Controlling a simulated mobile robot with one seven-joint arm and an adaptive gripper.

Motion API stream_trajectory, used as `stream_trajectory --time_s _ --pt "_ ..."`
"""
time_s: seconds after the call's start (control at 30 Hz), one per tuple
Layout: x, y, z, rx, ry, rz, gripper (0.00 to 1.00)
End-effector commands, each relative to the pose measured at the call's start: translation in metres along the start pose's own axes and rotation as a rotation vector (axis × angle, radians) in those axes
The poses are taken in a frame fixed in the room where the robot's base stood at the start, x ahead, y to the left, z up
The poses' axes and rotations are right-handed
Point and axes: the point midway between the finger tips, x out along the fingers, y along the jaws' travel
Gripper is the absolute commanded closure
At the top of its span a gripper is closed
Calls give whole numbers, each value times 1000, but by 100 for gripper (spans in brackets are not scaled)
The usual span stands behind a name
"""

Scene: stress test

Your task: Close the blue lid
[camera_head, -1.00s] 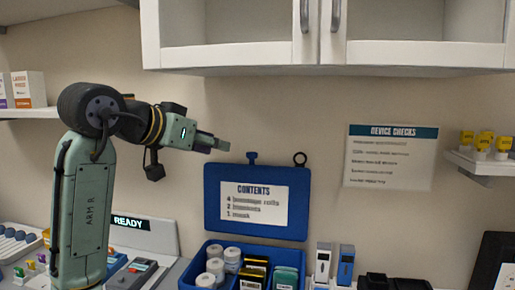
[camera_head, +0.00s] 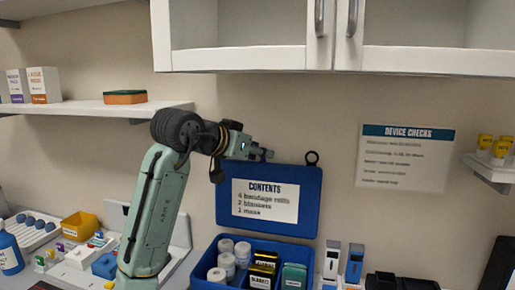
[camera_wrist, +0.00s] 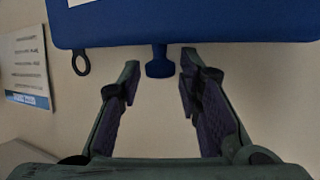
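The blue lid (camera_head: 308,190) stands open and upright at the back of the blue box (camera_head: 215,254), with a white contents label on its face. My gripper (camera_head: 262,154) is at the lid's top edge, by its tab, which it covers in the head view. In the wrist view the blue lid (camera_wrist: 215,22) fills the top, and its tab (camera_wrist: 159,66) shows between the two fingertips of my gripper (camera_wrist: 158,76). The fingers are apart.
The box holds white rolls (camera_head: 226,246), dark packs and a green pack. A black ring (camera_head: 312,158) sits at the lid's top right. Upright blue-and-white devices (camera_head: 355,262) stand right of the box. White cabinets (camera_head: 420,35) hang above, and a shelf (camera_head: 90,107) is at left.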

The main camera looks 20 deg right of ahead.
Motion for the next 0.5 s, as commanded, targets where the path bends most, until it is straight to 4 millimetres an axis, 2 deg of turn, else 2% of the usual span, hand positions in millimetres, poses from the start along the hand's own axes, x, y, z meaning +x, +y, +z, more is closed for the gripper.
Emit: stream_trajectory --time_s 0.27,0.5 --pt "1 0 0 0 0 -1 69" --pt "1 0 0 0 0 -1 85"
